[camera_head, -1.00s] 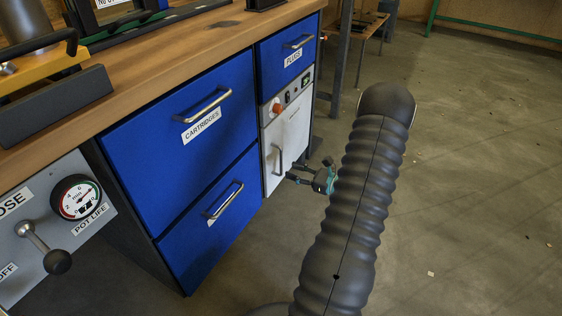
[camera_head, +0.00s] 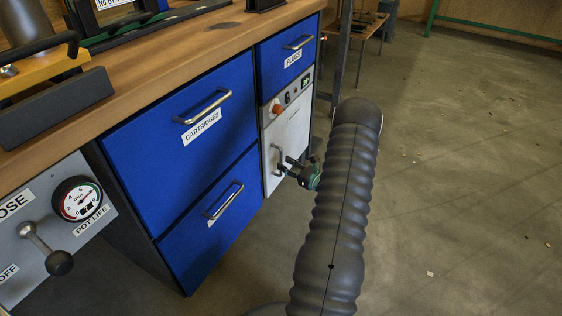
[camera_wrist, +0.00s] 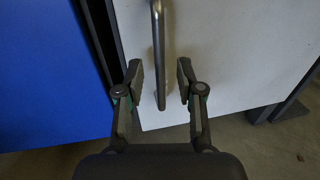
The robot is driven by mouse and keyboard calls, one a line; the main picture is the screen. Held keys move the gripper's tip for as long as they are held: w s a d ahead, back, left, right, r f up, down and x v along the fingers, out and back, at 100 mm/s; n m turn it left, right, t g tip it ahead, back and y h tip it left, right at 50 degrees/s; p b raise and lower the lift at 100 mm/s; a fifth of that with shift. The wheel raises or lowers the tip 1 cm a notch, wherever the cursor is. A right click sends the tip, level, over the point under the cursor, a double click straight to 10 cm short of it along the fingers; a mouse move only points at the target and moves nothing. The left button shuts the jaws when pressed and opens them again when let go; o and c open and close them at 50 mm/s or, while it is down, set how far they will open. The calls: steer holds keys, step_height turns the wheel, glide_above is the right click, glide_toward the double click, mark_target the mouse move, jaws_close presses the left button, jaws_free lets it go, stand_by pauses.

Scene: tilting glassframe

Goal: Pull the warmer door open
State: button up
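The warmer is the light grey unit under the blue PLUGS drawer. Its white door (camera_head: 292,142) looks shut in the head view and also fills much of the wrist view (camera_wrist: 235,60). The vertical metal bar handle (camera_wrist: 158,50) runs down the door near its left edge; in the head view the handle (camera_head: 276,157) is partly covered by my gripper. My gripper (camera_wrist: 161,82) is open, with one finger on each side of the handle's lower part. A gap shows between the handle and each finger.
A blue drawer front (camera_wrist: 50,75) stands left of the door. The CARTRIDGES drawer (camera_head: 185,130) and another blue drawer below it are shut. A dark leg (camera_wrist: 285,108) stands at the right. Floor (camera_head: 460,150) to the right is clear apart from small debris.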

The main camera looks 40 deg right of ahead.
mark_target(281, 174)
steer(key=shift+w+a, duration=0.15)
steer(key=shift+w, duration=0.6)
steer(key=shift+w+a, duration=0.1)
steer(key=shift+w, duration=0.65)
jaws_close()
